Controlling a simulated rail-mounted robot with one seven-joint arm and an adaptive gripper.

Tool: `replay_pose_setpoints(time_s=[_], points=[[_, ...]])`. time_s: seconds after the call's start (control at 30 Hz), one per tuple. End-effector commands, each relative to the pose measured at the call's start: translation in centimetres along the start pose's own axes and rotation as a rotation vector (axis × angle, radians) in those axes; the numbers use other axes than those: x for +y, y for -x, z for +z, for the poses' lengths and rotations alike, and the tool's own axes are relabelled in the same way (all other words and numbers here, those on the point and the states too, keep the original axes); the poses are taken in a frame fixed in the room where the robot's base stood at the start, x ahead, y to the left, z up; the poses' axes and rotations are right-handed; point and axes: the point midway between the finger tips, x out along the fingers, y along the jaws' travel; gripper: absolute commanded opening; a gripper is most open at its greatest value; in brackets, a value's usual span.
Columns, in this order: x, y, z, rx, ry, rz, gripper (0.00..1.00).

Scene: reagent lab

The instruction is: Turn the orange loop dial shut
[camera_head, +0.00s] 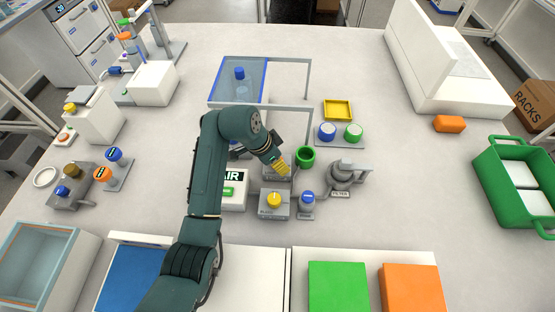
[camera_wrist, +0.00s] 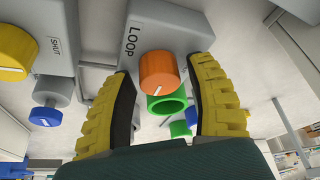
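The orange loop dial (camera_wrist: 158,72) sits on a grey block (camera_wrist: 170,25) marked LOOP in the wrist view. A short white line on its face runs at a slant. My gripper (camera_wrist: 165,78) has its two yellow fingers apart, one on each side of the dial, with gaps visible between them and it. In the head view my gripper (camera_head: 281,168) points down at the block, and the dial is hidden behind it.
A yellow dial (camera_head: 274,199) and a blue knob (camera_head: 307,197) stand close in front. A green ring (camera_head: 305,158) and a grey filter unit (camera_head: 342,174) are close on the right. A blue-edged tank (camera_head: 238,82) stands behind.

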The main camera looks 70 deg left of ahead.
Motion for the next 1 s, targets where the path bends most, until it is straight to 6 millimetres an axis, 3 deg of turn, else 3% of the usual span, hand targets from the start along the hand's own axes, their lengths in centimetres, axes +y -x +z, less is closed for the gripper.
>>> replay_pose_setpoints(time_s=[0.03, 0.27, 0.67, 1.0], points=[[0.0, 0.01, 0.0, 0.0, 0.0, 0.0, 0.44], [0.01, 0.01, 0.01, 0.0, 0.0, 0.0, 0.0], [0.04, 0.04, 0.0, -0.001, 0.016, -0.006, 0.0], [0.15, 0.41, -0.11, -0.005, 0.172, -0.068, 0.0]])
